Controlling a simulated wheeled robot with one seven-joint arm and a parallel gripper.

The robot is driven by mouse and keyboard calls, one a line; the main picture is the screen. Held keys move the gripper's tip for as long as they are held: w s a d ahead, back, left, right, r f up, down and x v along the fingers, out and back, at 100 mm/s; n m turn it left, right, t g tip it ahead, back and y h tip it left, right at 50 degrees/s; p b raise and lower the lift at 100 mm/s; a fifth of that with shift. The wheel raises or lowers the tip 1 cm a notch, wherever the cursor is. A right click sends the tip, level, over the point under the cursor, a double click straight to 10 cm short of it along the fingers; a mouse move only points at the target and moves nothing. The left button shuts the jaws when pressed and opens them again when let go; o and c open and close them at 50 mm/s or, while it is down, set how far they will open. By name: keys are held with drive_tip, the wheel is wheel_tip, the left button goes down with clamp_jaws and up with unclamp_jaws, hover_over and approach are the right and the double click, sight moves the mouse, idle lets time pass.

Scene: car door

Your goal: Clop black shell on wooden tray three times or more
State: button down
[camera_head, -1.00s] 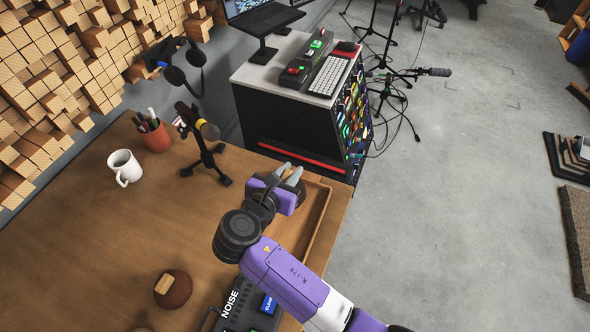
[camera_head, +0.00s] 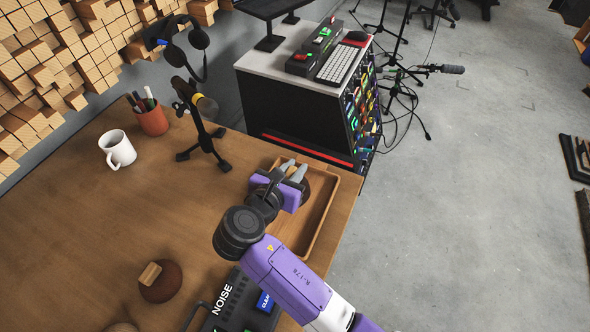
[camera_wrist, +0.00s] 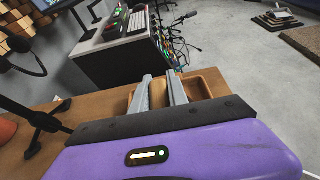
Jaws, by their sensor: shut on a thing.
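My gripper (camera_head: 290,171) is over the far part of the wooden tray (camera_head: 325,222). The tray is a shallow rectangle with a raised rim at the table's right end. The fingers, also in the wrist view (camera_wrist: 160,88), are shut on the tan wooden handle (camera_wrist: 158,94) of the black shell (camera_head: 303,187). The shell is a dark round shape, mostly hidden by my gripper. I cannot tell whether it touches the tray floor. In the wrist view the tray's rim (camera_wrist: 212,82) shows beyond and beside the fingers.
A brown shell with a wooden handle (camera_head: 160,281) lies on the table (camera_head: 90,230) at lower left. A black NOISE box (camera_head: 240,300) is beside my arm. A microphone stand (camera_head: 203,145), white mug (camera_head: 118,149) and pen cup (camera_head: 151,118) stand at the back left.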

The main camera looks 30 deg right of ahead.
drive_tip(key=shift+f, duration=0.2)
wheel_tip(320, 180, down, 7)
drive_tip(key=shift+f+b, duration=0.15)
drive_tip(key=shift+b, duration=1)
wheel_tip(320, 180, up, 6)
drive_tip(key=p, duration=0.6)
drive_tip(key=shift+f+p, duration=0.25)
drive_tip(key=shift+p, duration=0.05)
drive_tip(key=shift+f, duration=0.1)
wheel_tip(320, 180, down, 5)
drive_tip(key=b, duration=0.2)
drive_tip(key=shift+f+b, duration=0.1)
drive_tip(key=shift+b, duration=0.2)
drive_tip(key=shift+r, duration=0.2)
